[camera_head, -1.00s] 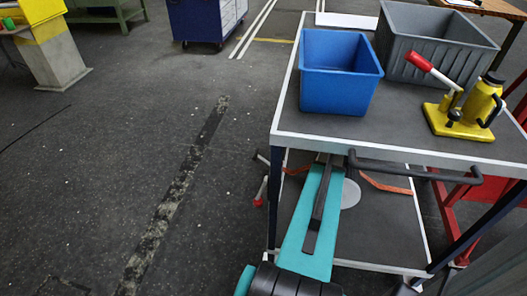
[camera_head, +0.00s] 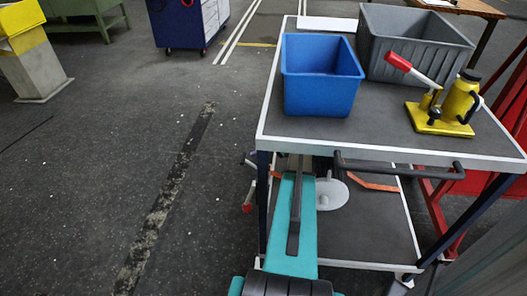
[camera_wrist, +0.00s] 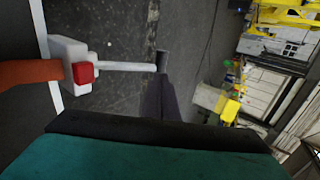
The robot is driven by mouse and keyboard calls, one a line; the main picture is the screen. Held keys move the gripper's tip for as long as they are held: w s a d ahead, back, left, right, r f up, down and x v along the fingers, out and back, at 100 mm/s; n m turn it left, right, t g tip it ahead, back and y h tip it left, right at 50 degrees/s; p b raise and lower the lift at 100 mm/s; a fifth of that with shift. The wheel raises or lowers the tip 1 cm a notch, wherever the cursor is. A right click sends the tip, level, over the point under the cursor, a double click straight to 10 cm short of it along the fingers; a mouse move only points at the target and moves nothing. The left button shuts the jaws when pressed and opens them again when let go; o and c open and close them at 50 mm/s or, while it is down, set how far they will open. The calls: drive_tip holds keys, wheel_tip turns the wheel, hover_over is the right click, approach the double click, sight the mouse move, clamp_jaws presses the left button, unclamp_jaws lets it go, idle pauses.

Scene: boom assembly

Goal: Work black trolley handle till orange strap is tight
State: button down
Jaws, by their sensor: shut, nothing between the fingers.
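The trolley (camera_head: 263,130) stands at the right in the head view, with a black bar handle (camera_head: 400,168) on its near edge. Pieces of orange strap (camera_head: 372,184) show on its lower level. In the wrist view the orange strap (camera_wrist: 28,72) runs into a pale fitting (camera_wrist: 68,50) with a red block. A thin grey lever (camera_wrist: 125,66) reaches right from it to a dark end (camera_wrist: 162,61). My gripper (camera_wrist: 160,82) is shut and empty, its tip close to that dark end; I cannot tell if they touch. In the head view my gripper is hidden.
On the trolley top are a blue bin (camera_head: 320,75), a grey crate (camera_head: 415,50) and a yellow jack (camera_head: 445,105) with a red-tipped lever. A blue cabinet (camera_head: 185,22) stands behind. The floor left of the trolley is clear.

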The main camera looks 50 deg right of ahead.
sight(253, 166)
drive_tip(key=shift+x, duration=1.85)
drive_tip(key=shift+w, duration=0.1)
